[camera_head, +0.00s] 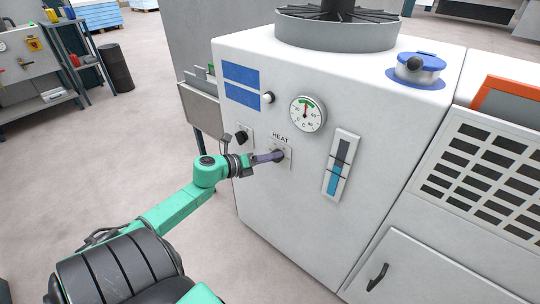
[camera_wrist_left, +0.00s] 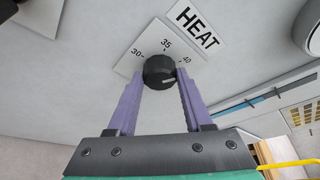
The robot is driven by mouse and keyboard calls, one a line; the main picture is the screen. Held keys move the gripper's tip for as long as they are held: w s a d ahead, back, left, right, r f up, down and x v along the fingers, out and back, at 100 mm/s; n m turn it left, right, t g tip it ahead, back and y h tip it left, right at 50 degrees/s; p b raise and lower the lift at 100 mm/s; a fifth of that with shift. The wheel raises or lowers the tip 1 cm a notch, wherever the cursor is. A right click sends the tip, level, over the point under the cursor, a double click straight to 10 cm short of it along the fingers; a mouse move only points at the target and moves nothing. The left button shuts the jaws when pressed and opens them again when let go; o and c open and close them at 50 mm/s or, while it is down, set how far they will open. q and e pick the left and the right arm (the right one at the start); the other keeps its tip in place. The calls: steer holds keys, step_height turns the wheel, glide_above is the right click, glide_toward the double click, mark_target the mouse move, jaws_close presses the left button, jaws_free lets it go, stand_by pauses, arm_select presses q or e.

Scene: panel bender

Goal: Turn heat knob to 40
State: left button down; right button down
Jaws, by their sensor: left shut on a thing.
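The heat knob (camera_wrist_left: 160,72) is black and round, on a pale plate marked 30, 35 and 40 (camera_wrist_left: 184,60) below a HEAT label (camera_wrist_left: 197,26). Its white mark lies on the right side of its face, roughly toward the 40 side; I cannot tell the exact reading. My left gripper (camera_wrist_left: 158,80) has its two purple fingers on either side of the knob, shut on it. In the head view the left gripper (camera_head: 276,156) reaches the heat plate (camera_head: 287,149) and largely hides the knob. My right gripper is not in view.
Near the plate on the white machine front (camera_head: 300,210) are a black knob (camera_head: 241,136), a round gauge (camera_head: 307,114) with a green zone and a blue level indicator (camera_head: 341,165). A blue valve cap (camera_head: 419,66) sits on top.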

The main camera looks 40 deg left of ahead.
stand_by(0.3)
arm_select(q)
steer(key=shift+c, duration=1.5)
jaws_free()
steer(key=shift+s, duration=0.1)
steer(key=p+v, duration=0.1)
steer(key=v, duration=1.3)
steer(key=shift+s+p, duration=0.2)
steer(key=shift+p, duration=0.15)
steer(key=shift+a+r, duration=0.1)
steer(key=shift+a, duration=0.05)
